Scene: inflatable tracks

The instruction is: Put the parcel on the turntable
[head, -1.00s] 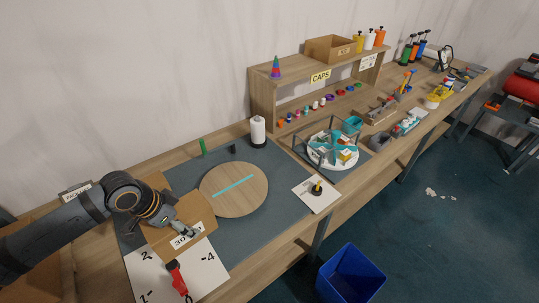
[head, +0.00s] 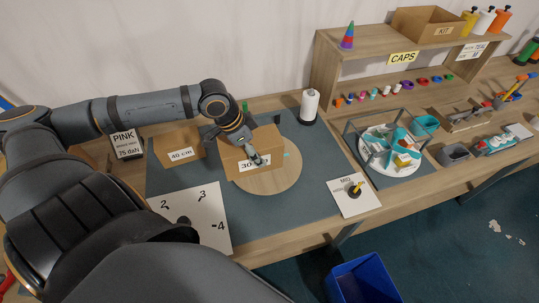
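The parcel, a brown cardboard box (head: 232,163) with a "30" label, is over the far-left part of the round wooden turntable (head: 275,182). Its body hides that part of the disc, and I cannot tell whether its bottom touches the wood. My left gripper (head: 254,156) reaches down from behind and is closed on the parcel near its top edge. My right gripper is not in view.
A second box (head: 183,148), labelled "40 cm", stands left of the parcel beside a PINK sign (head: 126,144). A numbered white board (head: 205,205) lies in front. A white roll (head: 309,106) stands behind right, and a caged round tray (head: 385,150) is further right.

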